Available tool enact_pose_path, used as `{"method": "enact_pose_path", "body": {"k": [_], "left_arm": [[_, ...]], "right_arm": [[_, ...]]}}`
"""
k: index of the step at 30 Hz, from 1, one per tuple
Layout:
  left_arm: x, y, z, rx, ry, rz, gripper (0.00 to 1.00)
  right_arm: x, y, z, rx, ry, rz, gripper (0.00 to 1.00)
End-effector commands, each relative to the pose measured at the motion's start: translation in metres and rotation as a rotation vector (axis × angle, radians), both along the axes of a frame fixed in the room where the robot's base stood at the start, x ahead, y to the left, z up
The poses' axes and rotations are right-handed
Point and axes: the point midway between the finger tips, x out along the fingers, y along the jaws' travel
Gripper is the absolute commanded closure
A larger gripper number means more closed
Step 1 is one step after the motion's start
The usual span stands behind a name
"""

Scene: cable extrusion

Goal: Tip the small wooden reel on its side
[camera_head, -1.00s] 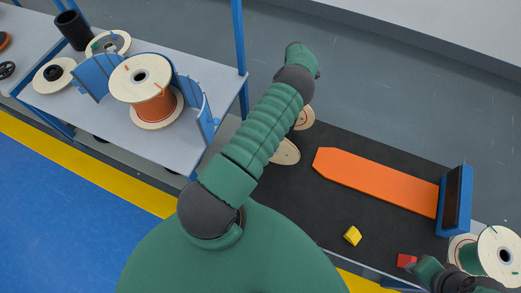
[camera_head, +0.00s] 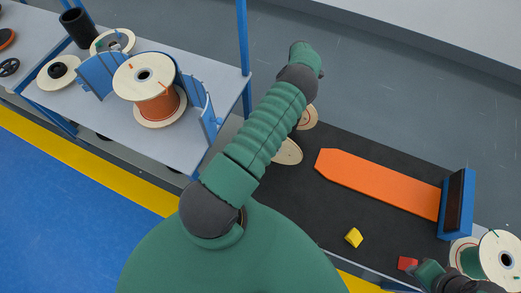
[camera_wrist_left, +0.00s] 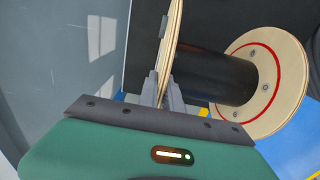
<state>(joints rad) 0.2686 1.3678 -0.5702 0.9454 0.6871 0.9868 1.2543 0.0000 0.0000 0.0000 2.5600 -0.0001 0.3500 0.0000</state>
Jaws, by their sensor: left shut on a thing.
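The small wooden reel shows in the left wrist view, with a black barrel (camera_wrist_left: 215,78) and a pale far flange (camera_wrist_left: 283,85) with a red ring. Its near flange (camera_wrist_left: 172,45) is edge-on, and my left gripper (camera_wrist_left: 168,92) is shut on that flange's rim. In the head view my left arm hides the barrel and the gripper. Only parts of two pale discs show beside it, a lower one (camera_head: 288,151) and an upper one (camera_head: 309,117) with a red ring. I cannot tell the reel's exact tilt. My right gripper (camera_head: 428,272) is at the bottom right; its fingers are unclear.
A dark mat (camera_head: 325,215) carries an orange board (camera_head: 375,185), a blue block (camera_head: 457,205), a yellow piece (camera_head: 354,238) and a red piece (camera_head: 407,263). A reel with green winding (camera_head: 500,255) stands at the lower right. A table (camera_head: 195,145) at left holds an orange-wound reel (camera_head: 158,105).

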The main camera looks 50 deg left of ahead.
Motion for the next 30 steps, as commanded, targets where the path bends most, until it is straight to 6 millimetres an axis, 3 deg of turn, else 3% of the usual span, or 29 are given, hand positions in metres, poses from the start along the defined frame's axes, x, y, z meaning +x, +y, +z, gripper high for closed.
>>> {"method": "enact_pose_path", "body": {"k": [30], "left_arm": [[-0.002, -0.001, -0.0034, 0.0, -0.001, 0.001, 1.0]], "right_arm": [[-0.0001, 0.0, -0.0095, 0.0, 0.0, 0.0, 0.64]]}}
